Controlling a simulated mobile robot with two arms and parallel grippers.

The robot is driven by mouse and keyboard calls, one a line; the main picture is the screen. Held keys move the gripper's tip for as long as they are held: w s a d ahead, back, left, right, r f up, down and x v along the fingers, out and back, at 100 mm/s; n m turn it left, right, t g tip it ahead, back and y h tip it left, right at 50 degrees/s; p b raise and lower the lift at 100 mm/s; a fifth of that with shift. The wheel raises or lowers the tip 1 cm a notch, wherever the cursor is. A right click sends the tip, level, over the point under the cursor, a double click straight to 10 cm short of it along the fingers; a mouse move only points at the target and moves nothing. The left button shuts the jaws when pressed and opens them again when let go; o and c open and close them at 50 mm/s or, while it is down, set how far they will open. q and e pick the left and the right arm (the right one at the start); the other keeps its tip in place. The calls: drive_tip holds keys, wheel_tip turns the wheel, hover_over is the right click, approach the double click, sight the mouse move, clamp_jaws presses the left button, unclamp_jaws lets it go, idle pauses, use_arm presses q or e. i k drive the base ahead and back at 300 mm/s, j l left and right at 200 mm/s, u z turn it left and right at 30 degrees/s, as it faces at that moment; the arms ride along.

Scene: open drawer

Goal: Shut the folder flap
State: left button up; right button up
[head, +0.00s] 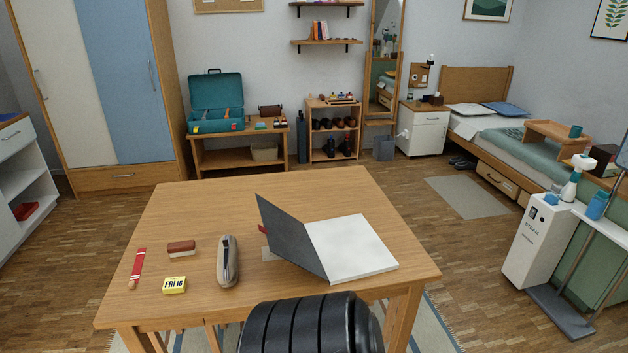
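The folder stands open on the wooden table. Its dark grey flap (290,235) is raised and leans to the left, at a steep angle to the white page side (350,247). The page side lies flat on the table at the right. The flap joins it along the page side's left edge. Neither of my grippers shows in the head view, and nothing is seen touching the flap.
A small red thing (262,229) and something pale show left of the flap. The table's back is clear.

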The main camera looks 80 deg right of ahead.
sight(288, 237)
drive_tip(key=z, duration=2.3)
drive_tip(key=j+z, duration=0.2)
drive_tip(key=z, duration=0.15)
drive_tip(key=i+j+z, duration=0.1)
drive_tip(key=z, duration=0.25)
drive_tip(key=j, duration=0.1)
